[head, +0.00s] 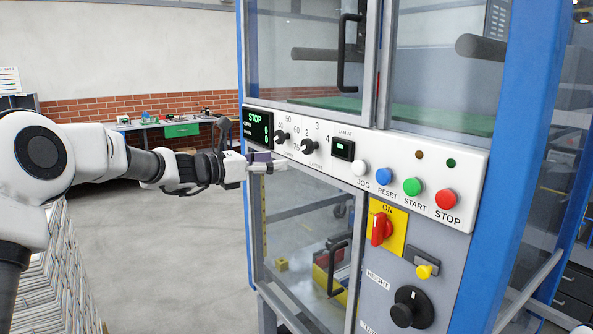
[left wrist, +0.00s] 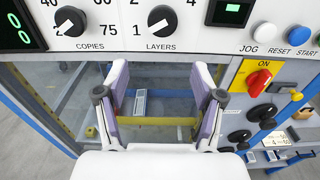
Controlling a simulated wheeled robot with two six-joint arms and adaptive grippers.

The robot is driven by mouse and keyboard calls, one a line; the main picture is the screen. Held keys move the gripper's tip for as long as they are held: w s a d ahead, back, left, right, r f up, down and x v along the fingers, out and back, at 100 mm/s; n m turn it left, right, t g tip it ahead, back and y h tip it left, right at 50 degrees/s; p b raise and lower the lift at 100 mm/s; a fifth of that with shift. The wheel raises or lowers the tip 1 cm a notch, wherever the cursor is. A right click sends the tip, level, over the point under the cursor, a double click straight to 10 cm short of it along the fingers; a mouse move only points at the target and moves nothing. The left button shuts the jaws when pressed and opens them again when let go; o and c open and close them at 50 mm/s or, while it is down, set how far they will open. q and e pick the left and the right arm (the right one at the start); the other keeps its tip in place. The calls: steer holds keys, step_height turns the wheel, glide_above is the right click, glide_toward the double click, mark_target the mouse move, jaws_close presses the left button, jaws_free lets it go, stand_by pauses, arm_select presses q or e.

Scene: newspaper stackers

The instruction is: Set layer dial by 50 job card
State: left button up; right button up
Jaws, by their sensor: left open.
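The layers dial (head: 309,146) is a black knob on the white control panel, with numbers around it. In the left wrist view, the layers dial (left wrist: 162,19) has its white mark pointing to the lower left, towards the 1. The copies dial (head: 281,135) is left of it; in the left wrist view its mark (left wrist: 70,21) also points lower left. My left gripper (head: 262,163) is open and empty, just below the panel's left part. Its two fingers (left wrist: 160,72) are apart, below the layers dial and not touching it.
A display (head: 257,131) reading STOP is left of the dials. Jog, reset (head: 385,177), start and stop buttons sit to the right. A red switch (head: 381,229) and black height knob (head: 412,307) are lower. A blue post (head: 515,150) edges the machine.

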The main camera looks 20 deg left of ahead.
mark_target(304, 147)
arm_select(q)
steer(key=w+d+p, duration=0.1)
steer(key=w, duration=0.1)
steer(key=w+d+r+p, duration=0.1)
steer(key=w+d, duration=0.1)
steer(key=w+d+r+p, duration=0.1)
steer(key=w+d, duration=0.1)
steer(key=shift+w+r, duration=0.1)
steer(key=shift+w, duration=0.05)
steer(key=shift+d, duration=0.1)
steer(key=c, duration=1.1)
